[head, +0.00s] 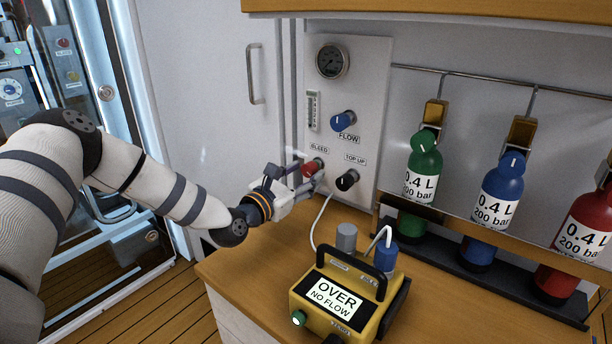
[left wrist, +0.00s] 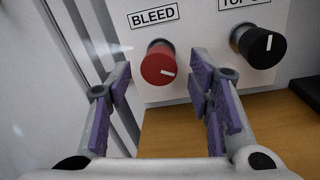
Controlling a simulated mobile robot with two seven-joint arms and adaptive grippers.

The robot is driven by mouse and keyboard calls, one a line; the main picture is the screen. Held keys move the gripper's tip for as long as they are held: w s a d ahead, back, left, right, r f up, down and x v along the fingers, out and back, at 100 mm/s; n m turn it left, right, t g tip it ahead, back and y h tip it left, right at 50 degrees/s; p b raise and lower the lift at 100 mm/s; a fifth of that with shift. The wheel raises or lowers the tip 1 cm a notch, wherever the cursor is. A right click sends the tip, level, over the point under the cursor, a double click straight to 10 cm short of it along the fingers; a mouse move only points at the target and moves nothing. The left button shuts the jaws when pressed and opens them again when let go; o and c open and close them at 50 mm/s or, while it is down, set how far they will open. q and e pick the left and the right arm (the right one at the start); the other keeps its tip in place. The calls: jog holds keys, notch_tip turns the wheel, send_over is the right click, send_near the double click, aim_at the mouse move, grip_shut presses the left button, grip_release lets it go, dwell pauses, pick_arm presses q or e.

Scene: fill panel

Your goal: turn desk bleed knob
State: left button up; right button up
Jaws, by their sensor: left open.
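The red bleed knob (head: 312,167) sits on the white wall panel (head: 362,100), under the label BLEED. My left gripper (head: 305,172) is at the knob, coming from the left. In the left wrist view the red knob (left wrist: 158,64) lies between the two open purple-padded fingers (left wrist: 160,85), a little ahead of their tips. I see a gap on each side of it, and its white mark points right.
The black TOP UP knob (head: 347,180) is close to the right of the bleed knob, and the blue FLOW knob (head: 343,121) is above. A yellow meter (head: 345,298) reading OVER NO FLOW stands on the wooden desk (head: 240,272). Green, blue and red bottles (head: 503,190) stand right.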

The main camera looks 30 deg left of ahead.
pick_arm(q)
jog(key=shift+w+r, duration=0.1)
jog(key=shift+w, duration=0.15)
grip_shut()
